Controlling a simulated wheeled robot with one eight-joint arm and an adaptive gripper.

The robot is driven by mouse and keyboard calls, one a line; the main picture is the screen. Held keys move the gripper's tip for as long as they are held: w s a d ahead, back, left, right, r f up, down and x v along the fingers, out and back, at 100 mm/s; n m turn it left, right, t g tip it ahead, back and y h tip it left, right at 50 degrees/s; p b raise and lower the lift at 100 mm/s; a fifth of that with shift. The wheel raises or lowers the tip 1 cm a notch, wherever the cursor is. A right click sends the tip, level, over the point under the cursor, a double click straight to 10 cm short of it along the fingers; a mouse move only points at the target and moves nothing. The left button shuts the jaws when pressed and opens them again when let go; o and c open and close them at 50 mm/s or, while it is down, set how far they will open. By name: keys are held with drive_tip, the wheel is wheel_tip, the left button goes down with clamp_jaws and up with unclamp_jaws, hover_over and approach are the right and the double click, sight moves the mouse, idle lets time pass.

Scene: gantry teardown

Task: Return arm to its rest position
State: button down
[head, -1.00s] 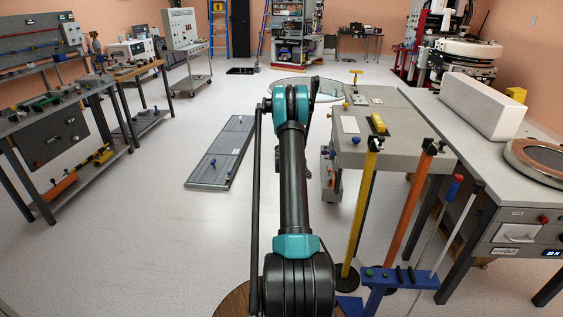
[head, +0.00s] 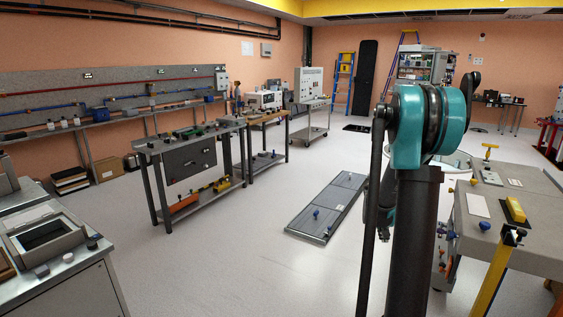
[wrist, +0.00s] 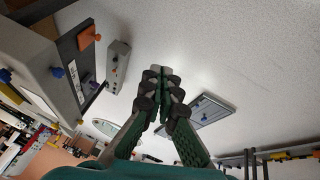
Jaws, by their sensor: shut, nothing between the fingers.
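My arm (head: 418,240) stands upright at the right of the head view, with its teal elbow joint (head: 408,128) high in front of the camera. My gripper (wrist: 162,75) shows in the wrist view with its dark green fingers shut together at the tips and nothing between them. In the head view, a teal and black part of my arm shows partly behind the upright link; the fingertips cannot be made out there. In the wrist view the fingers are over open pale floor.
A grey workstation (head: 540,232) with a yellow-handled post (head: 490,285) stands close right of my arm. A dark floor panel (head: 327,206) lies left of it. Workbenches (head: 190,158) stand left, and a grey cabinet (head: 80,285) at the near left. Open floor lies between them.

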drive_tip(key=s+a+n+y, duration=0.2)
drive_tip(key=s+a, duration=0.8)
drive_tip(key=s, duration=0.4)
drive_tip(key=s+a+n+t+y, duration=0.1)
drive_tip(key=s+a+y, duration=0.1)
drive_tip(key=s+a, duration=0.8)
drive_tip(key=s, duration=0.4)
drive_tip(key=shift+s+a+r+n, duration=0.25)
drive_tip(key=shift+s+r+n, duration=0.05)
drive_tip(key=shift+r+n, duration=0.1)
